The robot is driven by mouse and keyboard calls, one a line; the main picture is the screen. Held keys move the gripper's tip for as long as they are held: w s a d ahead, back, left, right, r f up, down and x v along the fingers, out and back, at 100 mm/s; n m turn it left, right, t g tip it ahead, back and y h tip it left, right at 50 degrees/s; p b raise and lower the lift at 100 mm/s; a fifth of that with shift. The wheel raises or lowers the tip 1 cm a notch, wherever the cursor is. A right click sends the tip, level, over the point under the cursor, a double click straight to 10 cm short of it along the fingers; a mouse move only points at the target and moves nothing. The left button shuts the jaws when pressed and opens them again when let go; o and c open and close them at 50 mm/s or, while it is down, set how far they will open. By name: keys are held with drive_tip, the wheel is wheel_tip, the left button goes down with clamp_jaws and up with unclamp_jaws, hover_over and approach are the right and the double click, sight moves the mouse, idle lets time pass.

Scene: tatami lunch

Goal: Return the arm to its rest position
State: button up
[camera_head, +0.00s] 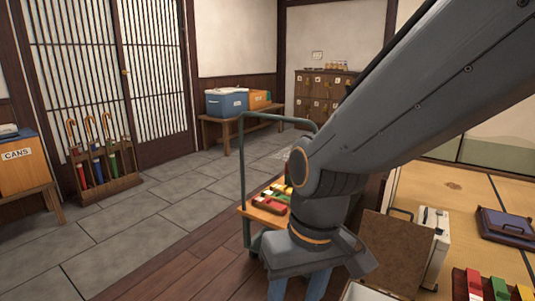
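My arm (420,95) reaches in from the upper right and bends down at its elbow. My gripper (298,289) points down at the bottom middle of the view. Its two blue fingers stand apart, with a gap between them and no object visible in it. The fingertips are cut off by the lower edge. The gripper hangs in front of a green-framed cart, and the arm hides part of the cart.
The cart (243,180) carries red, yellow and green boxes. A brown board (397,250), a white case (436,240) and a purple case (508,226) are at right. An umbrella rack (108,185) and a CANS bin (20,172) stand left. The grey tile floor (150,215) between is clear.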

drive_tip(key=s+d+r+m+h+p, duration=0.1)
drive_tip(key=s+d+r+m+p, duration=0.1)
drive_tip(key=d+r+p, duration=1.3)
wheel_tip(320, 180, up, 3)
drive_tip(key=m+p, duration=0.1)
drive_tip(key=p, duration=0.6)
drive_tip(key=shift+f+m+p, duration=0.15)
drive_tip(key=shift+m+p, duration=0.15)
drive_tip(key=shift+m, duration=0.1)
drive_tip(key=shift+c, duration=0.6)
